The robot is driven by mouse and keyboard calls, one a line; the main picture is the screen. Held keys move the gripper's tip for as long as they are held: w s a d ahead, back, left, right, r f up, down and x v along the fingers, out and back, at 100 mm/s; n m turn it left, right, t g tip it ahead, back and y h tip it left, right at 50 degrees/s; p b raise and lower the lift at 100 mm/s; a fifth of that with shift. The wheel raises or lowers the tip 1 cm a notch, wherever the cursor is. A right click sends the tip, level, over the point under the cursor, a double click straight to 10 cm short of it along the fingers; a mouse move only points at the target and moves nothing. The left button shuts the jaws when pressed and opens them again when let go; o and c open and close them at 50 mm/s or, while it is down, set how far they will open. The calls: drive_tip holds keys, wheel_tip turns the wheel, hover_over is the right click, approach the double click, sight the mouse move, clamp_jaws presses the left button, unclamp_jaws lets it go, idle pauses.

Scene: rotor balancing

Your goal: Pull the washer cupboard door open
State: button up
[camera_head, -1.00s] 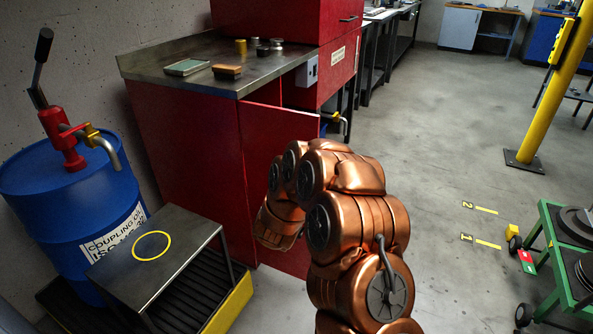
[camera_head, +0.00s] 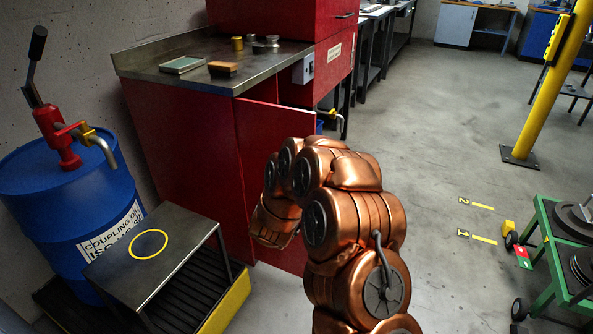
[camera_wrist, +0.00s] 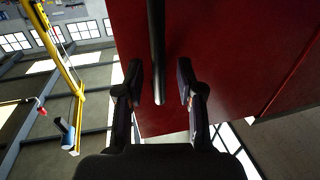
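The red washer cupboard door (camera_head: 275,125) stands partly open in the head view, its top edge angled out from the cupboard front below the counter. The lower part of the door is behind my copper arm. In the wrist view, the door (camera_wrist: 215,45) fills the upper middle and right, with a dark bar handle (camera_wrist: 157,45) in front of it. My gripper (camera_wrist: 160,84) is open, with one finger on each side of the handle's end and a visible gap on both sides. The head view does not show my fingers; the arm hides them.
A steel step (camera_head: 190,235) with a yellow-edged base and a blue drum (camera_head: 75,205) with a hand pump stand at left. A green cart (camera_head: 550,250) is at right, near a yellow post (camera_head: 545,95).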

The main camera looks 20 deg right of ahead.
drive_tip(key=v, duration=1.1)
drive_tip(key=shift+s+a, duration=0.25)
drive_tip(key=shift+s, duration=0.05)
drive_tip(key=shift+w, duration=0.1)
